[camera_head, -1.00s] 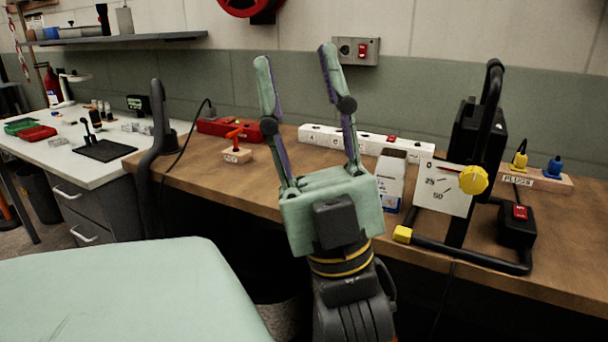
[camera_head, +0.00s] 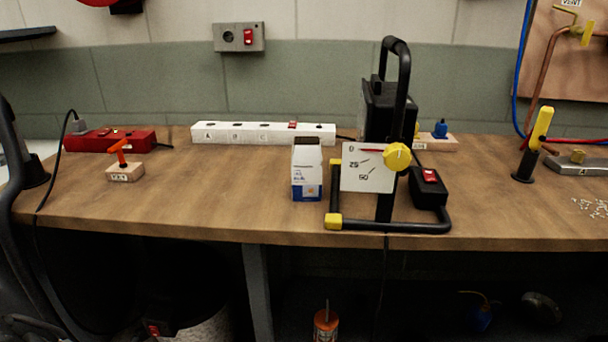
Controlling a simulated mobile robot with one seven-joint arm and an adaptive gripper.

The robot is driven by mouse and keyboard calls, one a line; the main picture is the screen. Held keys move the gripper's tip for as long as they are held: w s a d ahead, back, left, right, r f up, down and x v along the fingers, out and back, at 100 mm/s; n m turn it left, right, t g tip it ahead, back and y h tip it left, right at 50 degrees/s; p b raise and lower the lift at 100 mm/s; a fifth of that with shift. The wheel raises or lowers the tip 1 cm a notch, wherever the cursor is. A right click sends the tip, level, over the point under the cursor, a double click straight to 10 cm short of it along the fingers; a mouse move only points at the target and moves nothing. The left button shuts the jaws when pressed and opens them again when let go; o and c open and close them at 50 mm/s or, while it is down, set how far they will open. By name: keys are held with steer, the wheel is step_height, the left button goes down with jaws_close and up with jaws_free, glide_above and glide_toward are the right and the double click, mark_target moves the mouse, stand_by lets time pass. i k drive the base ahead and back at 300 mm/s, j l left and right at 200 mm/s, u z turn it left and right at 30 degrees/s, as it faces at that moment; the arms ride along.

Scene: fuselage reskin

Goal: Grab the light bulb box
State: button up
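A small white and blue box (camera_head: 307,170), which looks like the light bulb box, stands upright on the wooden workbench (camera_head: 230,205). It is near the middle of the view, just left of a black-framed device with a white dial plate (camera_head: 367,168). The print on the box is too small to read. My gripper is not in the current view, so its place relative to the box does not show.
A white power strip (camera_head: 263,132) lies behind the box. A red power strip (camera_head: 110,140) and an orange-handled block (camera_head: 125,168) are to the left. A black switch box (camera_head: 428,187) sits right of the dial.

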mark_target(307, 158)
steer(key=j+z, duration=0.25)
steer(key=j, duration=0.25)
steer(key=k+j+z, duration=0.1)
steer(key=j+z, duration=0.15)
steer(key=j, duration=0.25)
steer(key=k+j+z, duration=0.1)
steer(key=j+z, duration=0.15)
steer(key=j, duration=0.25)
